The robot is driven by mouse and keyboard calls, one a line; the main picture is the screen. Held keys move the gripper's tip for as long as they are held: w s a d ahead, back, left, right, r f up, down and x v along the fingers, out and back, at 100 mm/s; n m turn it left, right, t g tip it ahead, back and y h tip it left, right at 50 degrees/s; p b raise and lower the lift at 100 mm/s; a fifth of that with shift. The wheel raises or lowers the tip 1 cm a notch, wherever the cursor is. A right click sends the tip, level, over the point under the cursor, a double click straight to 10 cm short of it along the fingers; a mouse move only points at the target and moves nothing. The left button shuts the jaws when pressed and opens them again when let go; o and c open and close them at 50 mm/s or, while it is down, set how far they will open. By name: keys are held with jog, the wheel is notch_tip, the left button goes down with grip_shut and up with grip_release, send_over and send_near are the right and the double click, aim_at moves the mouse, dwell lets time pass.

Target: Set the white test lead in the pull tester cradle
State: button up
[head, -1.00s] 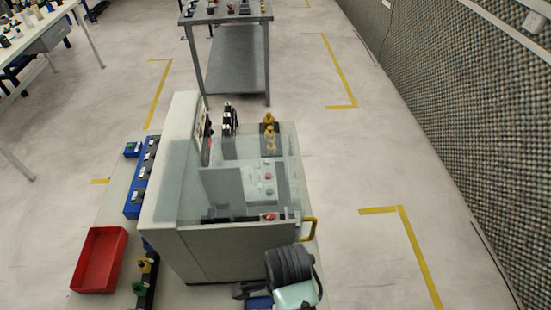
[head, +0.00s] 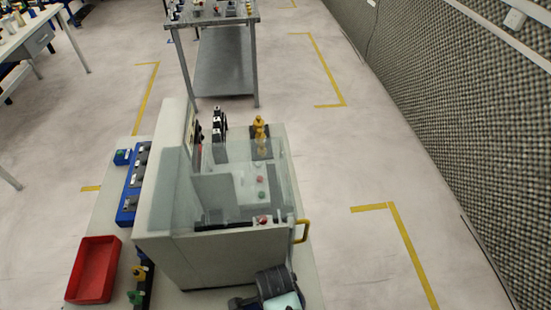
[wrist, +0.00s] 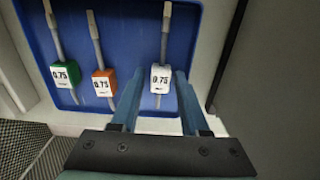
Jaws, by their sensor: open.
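The white test lead (wrist: 160,80), a white block marked 0.75 with a grey cable, lies in a blue tray (wrist: 128,30) in the wrist view. My gripper (wrist: 157,74) is open, its blue fingers on either side of the white block; whether they touch it I cannot tell. A green-blocked lead (wrist: 63,75) and an orange-blocked lead (wrist: 103,82), both also marked 0.75, lie to its left. In the head view my arm's end shows at the bottom edge, with the fingers out of sight. A grey machine with clear panels (head: 215,255) stands ahead; I cannot make out the cradle.
The machine has a yellow handle (head: 302,232) at its right. A red bin (head: 94,268) and a blue rack (head: 134,185) lie on its left. A grey metal table (head: 225,62) stands beyond. Open floor with yellow tape lies to the right, before a textured wall (head: 450,110).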

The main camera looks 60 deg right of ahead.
jog(key=shift+c, duration=0.3)
grip_shut()
